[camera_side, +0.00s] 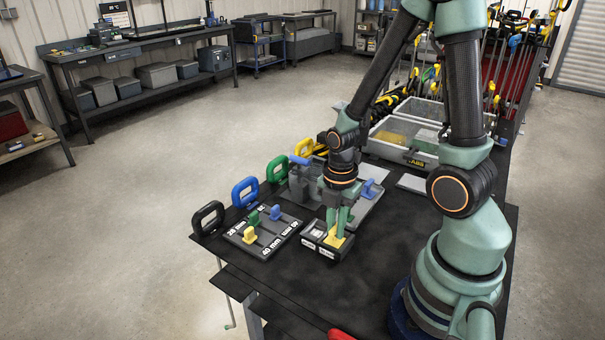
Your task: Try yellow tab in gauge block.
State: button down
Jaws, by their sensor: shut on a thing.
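My gripper (340,222) points straight down and is shut on a yellow tab (335,240). The tab is at the gauge block (311,240), a small dark block with white labels on its front edge. The tab's lower end meets the block's top in this view. I cannot tell how deep it sits in a slot, and my fingers hide its upper part.
A dark board (262,250) marked 28 mm and 40 mm lies left of the block, with yellow, green and blue tabs standing on it. Coloured handles line the table's far left edge. Grey bins (400,140) stand behind. The black table (370,285) is clear in front.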

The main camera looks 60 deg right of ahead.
jog(key=c, duration=0.8)
grip_release()
notch_tip(320, 180, up, 12)
dwell(0.5)
jog(key=w+a+r+m+t, duration=0.3)
jog(key=a+r+m+t, duration=0.2)
jog(key=m, duration=1.3)
notch_tip(320, 180, up, 4)
jog(key=shift+w+a+r+t, duration=0.2)
jog(key=shift+a+t, duration=0.1)
jog(key=shift+a, duration=0.7)
